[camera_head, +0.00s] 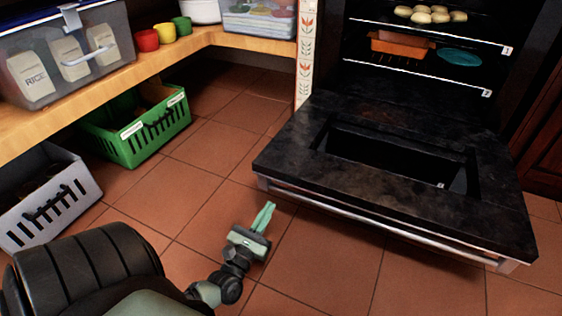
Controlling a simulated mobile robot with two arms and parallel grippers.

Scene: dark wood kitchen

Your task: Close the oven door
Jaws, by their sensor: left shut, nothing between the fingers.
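The oven door (290,150) is dark and hangs open, folded down flat towards me above the tiled floor. It has a dark window in its middle and a metal handle bar (350,214) along its front edge. The oven cavity (385,85) behind it is open to view. My left gripper (265,214) is low in front of the door, near the left end of the handle. Its green fingers are together and empty, and I cannot tell exactly how far they are from the handle. My right gripper is not in view.
Inside the oven are an orange dish (400,44), a teal plate (459,57) and several pale round items (430,14) on racks. At left, a wooden shelf (120,85) holds clear bins and small cups. A green crate (135,137) and grey crate (60,205) stand below.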

